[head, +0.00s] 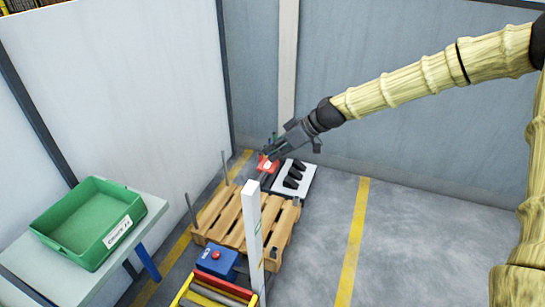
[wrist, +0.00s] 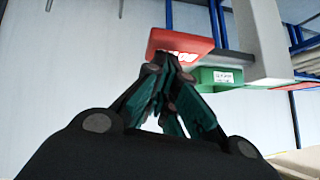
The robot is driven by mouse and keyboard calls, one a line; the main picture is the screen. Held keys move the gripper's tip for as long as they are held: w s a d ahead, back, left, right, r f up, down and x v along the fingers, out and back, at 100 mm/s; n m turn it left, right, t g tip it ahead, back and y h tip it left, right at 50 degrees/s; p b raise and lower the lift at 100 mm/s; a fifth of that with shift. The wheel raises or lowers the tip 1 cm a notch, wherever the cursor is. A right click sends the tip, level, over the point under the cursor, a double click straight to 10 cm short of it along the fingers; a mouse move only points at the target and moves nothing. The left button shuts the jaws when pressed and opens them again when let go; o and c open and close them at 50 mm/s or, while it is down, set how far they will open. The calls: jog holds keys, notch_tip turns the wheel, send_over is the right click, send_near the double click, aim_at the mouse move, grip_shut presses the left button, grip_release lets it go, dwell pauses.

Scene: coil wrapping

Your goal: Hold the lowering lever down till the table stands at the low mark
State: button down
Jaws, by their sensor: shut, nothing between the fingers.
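My gripper (head: 268,154) is shut and empty, reaching out over the far end of the wooden pallet. A red plate with a white label (head: 264,164) lies right by its fingertips; I take it to be the lowering lever. The label is too small to read. I cannot tell which part is the table or the low mark.
The wooden pallet (head: 233,222) has upright grey stakes. Black parts lie on a white board (head: 295,178) beyond it. A blue box with a red button (head: 217,260) stands near. A green crate (head: 88,222) sits on a side table at left. The floor at right is clear.

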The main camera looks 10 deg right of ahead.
jog(key=b+v, duration=0.2)
jog(key=v, duration=0.9)
jog(key=shift+w+a+r, duration=0.15)
jog(key=shift+w, duration=0.2)
